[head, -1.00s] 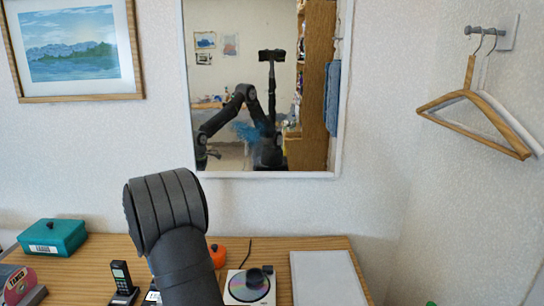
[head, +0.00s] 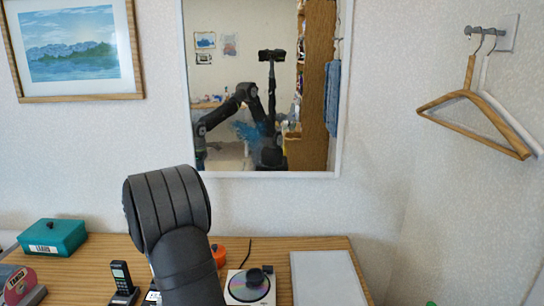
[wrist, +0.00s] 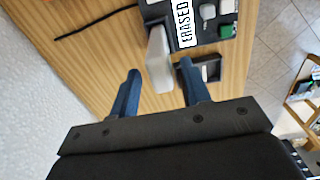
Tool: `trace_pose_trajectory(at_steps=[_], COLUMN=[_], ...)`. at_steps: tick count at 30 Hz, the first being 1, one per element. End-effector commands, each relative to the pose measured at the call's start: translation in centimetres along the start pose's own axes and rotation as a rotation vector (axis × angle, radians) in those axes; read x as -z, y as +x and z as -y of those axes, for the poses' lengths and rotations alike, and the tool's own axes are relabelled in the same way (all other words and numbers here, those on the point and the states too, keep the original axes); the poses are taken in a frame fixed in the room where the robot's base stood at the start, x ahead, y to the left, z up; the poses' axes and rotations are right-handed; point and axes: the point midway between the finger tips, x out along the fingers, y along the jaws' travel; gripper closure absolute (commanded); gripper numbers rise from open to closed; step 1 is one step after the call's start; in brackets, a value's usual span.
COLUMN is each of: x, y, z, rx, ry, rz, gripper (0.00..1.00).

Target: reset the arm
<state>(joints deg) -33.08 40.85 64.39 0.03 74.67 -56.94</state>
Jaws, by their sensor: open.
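My gripper (wrist: 158,74) shows in the wrist view with its two blue fingers apart and nothing seen held between them. It is above the wooden desk (wrist: 105,62). A pale upright block (wrist: 159,58) shows between and beyond the fingertips; I cannot tell how far below them it is. In the head view my arm's dark link rises in front of the desk (head: 325,243), and the gripper itself is out of direct view. My arm is also reflected in the wall mirror (head: 230,60).
A teal box (head: 53,237), a phone (head: 121,275), an orange object (head: 219,254), a disc (head: 249,286) and a white panel (head: 326,279) are on the desk. Hangers (head: 472,97) hang at right.

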Motion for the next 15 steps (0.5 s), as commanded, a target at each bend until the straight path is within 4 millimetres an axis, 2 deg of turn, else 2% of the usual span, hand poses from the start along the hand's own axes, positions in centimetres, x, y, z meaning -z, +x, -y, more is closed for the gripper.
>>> trace_pose_trajectory(at_steps=[1, 6, 9, 15], x=[0.0, 0.0, 0.0, 0.0], y=[1.2, 4.7, 6.0, 1.3], z=[0.1, 0.1, 0.0, 0.0], rx=[0.004, 0.003, 0.0, -0.002], ry=[0.0, 0.0, 0.0, 0.0], rz=[0.002, 0.001, -0.001, -0.001], gripper=[0.57, 0.57, 0.57, 0.57])
